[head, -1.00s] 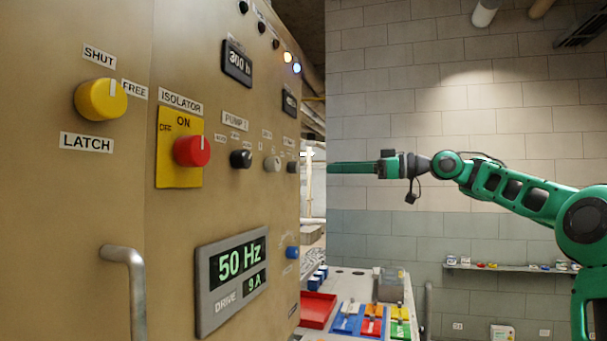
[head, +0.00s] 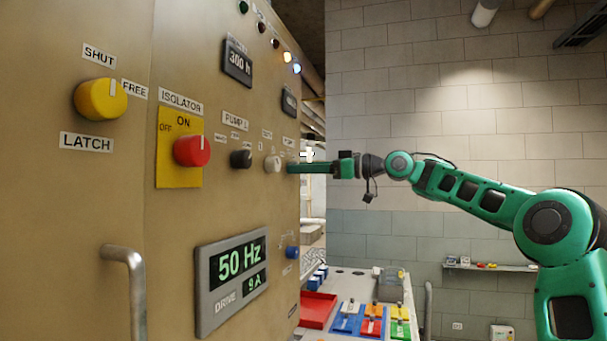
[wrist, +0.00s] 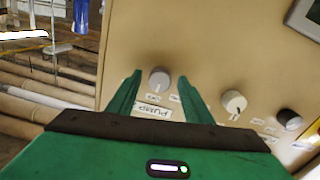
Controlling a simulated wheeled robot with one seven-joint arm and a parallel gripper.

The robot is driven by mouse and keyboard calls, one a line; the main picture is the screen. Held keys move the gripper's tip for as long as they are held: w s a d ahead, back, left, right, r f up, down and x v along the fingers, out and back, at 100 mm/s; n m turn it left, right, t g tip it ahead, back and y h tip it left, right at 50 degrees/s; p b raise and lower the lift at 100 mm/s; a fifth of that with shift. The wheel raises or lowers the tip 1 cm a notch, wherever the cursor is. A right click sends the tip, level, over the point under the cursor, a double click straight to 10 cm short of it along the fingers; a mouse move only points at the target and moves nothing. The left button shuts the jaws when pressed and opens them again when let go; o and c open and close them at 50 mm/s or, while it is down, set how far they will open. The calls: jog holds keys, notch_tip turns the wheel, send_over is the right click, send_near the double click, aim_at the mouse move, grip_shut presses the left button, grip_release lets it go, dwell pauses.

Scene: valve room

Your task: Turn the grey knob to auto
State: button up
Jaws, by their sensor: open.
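The grey knob (wrist: 160,78) sits on the tan panel and shows between my two open fingers in the wrist view. A gap shows on both sides of it. Its pointer is too small to read. In the head view the knob is hidden behind my fingers at the right edge of the panel. My gripper (head: 291,169) is open, its fingertips close to the panel face; I cannot tell if they touch it. A PUMP label (wrist: 154,111) and small unreadable labels lie around the knob.
A whitish knob (head: 272,164) and a black knob (head: 240,159) are beside it, then the red isolator knob (head: 192,150) and yellow latch knob (head: 101,99). A blue knob (head: 292,252) sits lower. A bench (head: 360,284) with coloured trays stands behind below.

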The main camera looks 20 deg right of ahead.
jog(key=c, duration=1.1)
jog(key=shift+o, duration=0.2)
jog(key=shift+d, duration=0.1)
jog(key=shift+m, duration=0.3)
jog(key=m, duration=0.8)
jog(key=shift+m, duration=0.3)
